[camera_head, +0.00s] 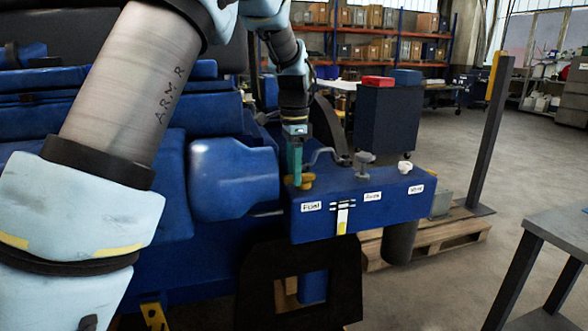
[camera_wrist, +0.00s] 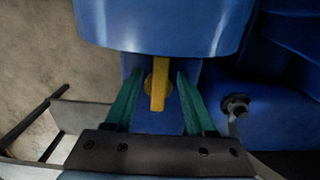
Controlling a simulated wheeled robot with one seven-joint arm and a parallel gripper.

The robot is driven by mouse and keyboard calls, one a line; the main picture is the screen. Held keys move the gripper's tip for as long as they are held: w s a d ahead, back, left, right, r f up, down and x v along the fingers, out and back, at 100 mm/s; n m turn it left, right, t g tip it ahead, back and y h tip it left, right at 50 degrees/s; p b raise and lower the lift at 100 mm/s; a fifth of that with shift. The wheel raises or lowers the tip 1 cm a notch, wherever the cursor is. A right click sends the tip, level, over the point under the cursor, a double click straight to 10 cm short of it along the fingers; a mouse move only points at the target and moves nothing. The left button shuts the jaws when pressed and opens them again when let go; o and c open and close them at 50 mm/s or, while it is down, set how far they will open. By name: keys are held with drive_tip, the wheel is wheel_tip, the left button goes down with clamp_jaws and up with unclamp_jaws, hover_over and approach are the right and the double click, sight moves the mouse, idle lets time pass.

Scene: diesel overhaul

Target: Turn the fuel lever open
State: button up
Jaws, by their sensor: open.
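The yellow fuel lever (camera_head: 307,181) sits on top of the blue box, above the label reading "FUEL" (camera_head: 312,206). In the wrist view the lever (camera_wrist: 159,88) is a yellow bar on a round yellow hub, pointing along the picture's vertical. My gripper (camera_head: 295,170) points down at the lever from above. In the wrist view the green fingers of my gripper (camera_wrist: 158,82) are open, one on each side of the lever, with a visible gap on both sides. In the head view the fingers partly hide the lever.
The blue box (camera_head: 385,204) also carries a grey knob (camera_head: 364,159) and a white knob (camera_head: 405,167) to the right of the lever. A large blue rounded housing (camera_head: 235,178) stands close on the left. A grey table (camera_head: 567,235) and a post (camera_head: 489,140) are at right.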

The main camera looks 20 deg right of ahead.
clamp_jaws()
idle(0.5)
